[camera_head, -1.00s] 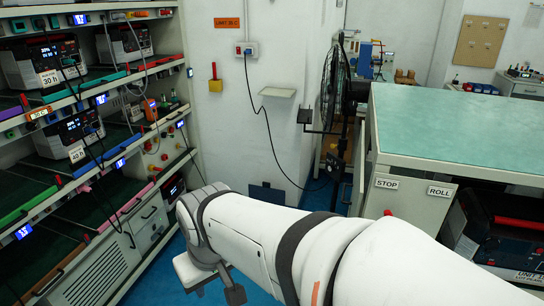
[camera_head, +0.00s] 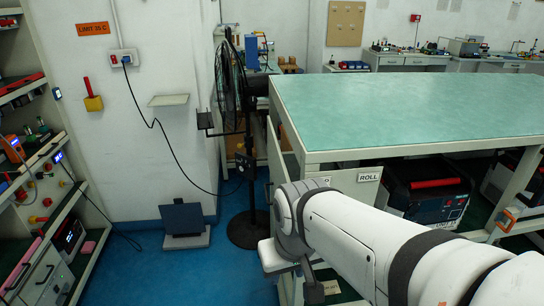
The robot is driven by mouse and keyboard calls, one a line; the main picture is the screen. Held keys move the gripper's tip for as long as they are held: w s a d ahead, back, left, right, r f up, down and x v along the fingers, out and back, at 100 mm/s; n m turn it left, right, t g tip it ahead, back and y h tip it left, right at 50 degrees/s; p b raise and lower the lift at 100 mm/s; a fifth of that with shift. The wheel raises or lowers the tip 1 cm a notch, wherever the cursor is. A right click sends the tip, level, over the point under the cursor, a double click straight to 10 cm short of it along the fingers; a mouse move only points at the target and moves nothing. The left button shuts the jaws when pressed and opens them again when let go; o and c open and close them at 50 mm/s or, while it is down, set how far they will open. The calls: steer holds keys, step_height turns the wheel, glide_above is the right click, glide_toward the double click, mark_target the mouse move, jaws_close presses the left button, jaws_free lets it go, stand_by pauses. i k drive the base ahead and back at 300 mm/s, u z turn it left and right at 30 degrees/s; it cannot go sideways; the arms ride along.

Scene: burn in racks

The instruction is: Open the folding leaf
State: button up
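The bench (camera_head: 420,100) with a pale green top and white frame stands in the right half. A white panel (camera_head: 285,160) hangs upright at its near left end, below the top and partly behind my arm; I cannot tell whether it is the folding leaf. A small pale shelf plate (camera_head: 169,100) stands out from the wall at left centre. My white arm reaches in from the lower right, its far joint in front of the bench's left corner. Light and grey parts show below that joint, but no gripper fingers can be made out.
A black pedestal fan (camera_head: 229,90) stands left of the bench, its cord hanging across the wall. A dark panel on a grey base (camera_head: 183,218) is on the blue floor. Shelving fills the left edge. A unit with a red handle (camera_head: 428,192) sits under the bench top.

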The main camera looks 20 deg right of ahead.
mark_target(278, 169)
steer(key=u, duration=1.9)
steer(key=k, duration=1)
steer(key=z, duration=1)
steer(key=i, duration=1)
